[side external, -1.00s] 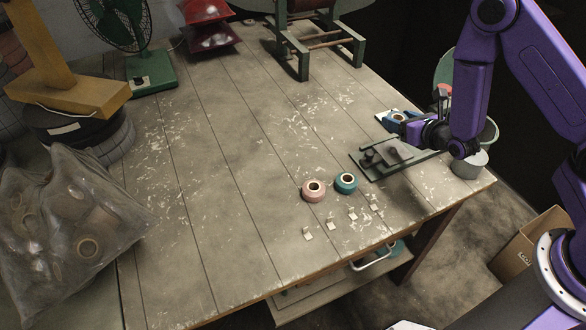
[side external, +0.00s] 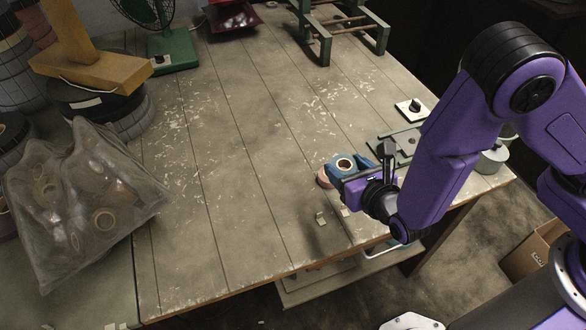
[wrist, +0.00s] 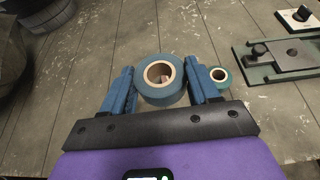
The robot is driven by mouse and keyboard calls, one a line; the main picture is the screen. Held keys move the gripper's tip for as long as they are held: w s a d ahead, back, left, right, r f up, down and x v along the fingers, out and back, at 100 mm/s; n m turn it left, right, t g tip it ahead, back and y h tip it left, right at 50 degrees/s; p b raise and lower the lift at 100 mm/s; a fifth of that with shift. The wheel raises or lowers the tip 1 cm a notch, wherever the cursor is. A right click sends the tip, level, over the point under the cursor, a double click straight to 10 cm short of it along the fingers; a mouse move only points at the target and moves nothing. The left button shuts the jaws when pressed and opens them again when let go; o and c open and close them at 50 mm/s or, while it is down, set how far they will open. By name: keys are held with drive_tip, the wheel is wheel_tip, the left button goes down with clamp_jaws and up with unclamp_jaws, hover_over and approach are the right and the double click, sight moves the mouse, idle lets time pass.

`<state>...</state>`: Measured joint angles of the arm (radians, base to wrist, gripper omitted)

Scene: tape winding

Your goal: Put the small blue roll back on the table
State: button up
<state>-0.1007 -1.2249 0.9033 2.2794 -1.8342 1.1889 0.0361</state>
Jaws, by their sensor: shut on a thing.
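My gripper (side external: 350,172) is shut on the small blue roll (side external: 343,163), which has a pale core. In the wrist view the blue roll (wrist: 160,94) sits between the two blue fingers of my gripper (wrist: 161,84), its open core facing up. I hold it above the table (side external: 235,150), near the front.
A white plate with a black post (side external: 411,108) stands bare behind my arm, near a green fixture (wrist: 285,62). A plastic bag of rolls (side external: 85,205) stands at left. The middle of the table is clear.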

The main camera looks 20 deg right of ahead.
drive_tip(key=w+a+f, duration=0.4)
drive_tip(key=w, duration=0.3)
hover_over(294, 184)
drive_tip(key=s, duration=0.1)
drive_tip(key=f, duration=0.4)
drive_tip(key=shift+d+f, duration=0.1)
drive_tip(key=shift+d, duration=0.15)
drive_tip(key=shift+w+a+f, duration=0.25)
drive_tip(key=shift+w+f, duration=0.15)
drive_tip(key=shift+f, duration=1.75)
drive_tip(key=shift+f, duration=0.1)
drive_tip(key=o, duration=1.1)
drive_tip(key=shift+o, duration=0.2)
